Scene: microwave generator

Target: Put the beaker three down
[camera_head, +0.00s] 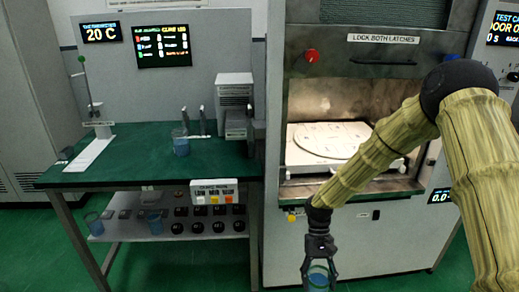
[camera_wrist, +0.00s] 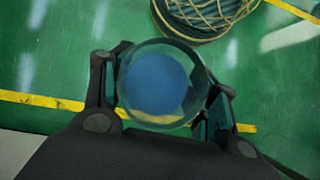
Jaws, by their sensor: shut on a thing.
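My gripper (camera_head: 318,262) hangs pointing down in front of the microwave unit, low in the head view. It is shut on a clear glass beaker (camera_head: 319,278) with blue liquid in it. In the wrist view the beaker (camera_wrist: 163,84) sits between the two fingers (camera_wrist: 160,100), seen from above, with green floor below it. Another beaker with blue liquid (camera_head: 181,146) stands on the green bench top. Further beakers with blue contents (camera_head: 95,224) stand on the lower shelf. I cannot tell which beaker is number three.
The microwave chamber is open, with a round plate (camera_head: 332,140) inside. The green bench (camera_head: 140,165) has clear room at its front left. Dark round items (camera_head: 197,227) line the lower shelf.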

